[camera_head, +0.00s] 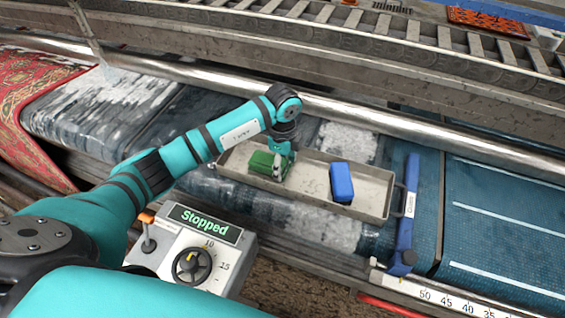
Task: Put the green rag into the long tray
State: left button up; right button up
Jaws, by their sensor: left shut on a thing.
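The green rag (262,163) is in the left part of the long tray (318,196). It looks like a folded block. My left gripper (278,172) points down over the tray and is shut on the rag's right end. I cannot tell whether the rag rests on the tray floor or hangs just above it. The gripper hides part of the rag. The tray is a shallow grey metal one, with a blue block (341,183) in its right half. My right gripper is not in view.
A control box (195,250) with a "Stopped" display and a dial stands in front of the tray. A blue bar (407,220) stands at the tray's right end. A metal roller (400,122) runs behind it. A red patterned rug (35,110) lies at left.

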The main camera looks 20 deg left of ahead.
aim_at(282, 165)
pick_arm(q)
jog(key=o, duration=0.8)
jog(key=shift+f, duration=0.1)
jog(key=o, duration=0.3)
jog(key=shift+o, duration=0.2)
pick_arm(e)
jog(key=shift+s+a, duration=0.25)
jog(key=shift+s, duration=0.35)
pick_arm(q)
jog(key=shift+r, duration=0.35)
notch_tip(282, 165, up, 12)
jog(key=b, duration=0.2)
jog(key=shift+f+b, duration=0.15)
jog(key=shift+b, duration=0.25)
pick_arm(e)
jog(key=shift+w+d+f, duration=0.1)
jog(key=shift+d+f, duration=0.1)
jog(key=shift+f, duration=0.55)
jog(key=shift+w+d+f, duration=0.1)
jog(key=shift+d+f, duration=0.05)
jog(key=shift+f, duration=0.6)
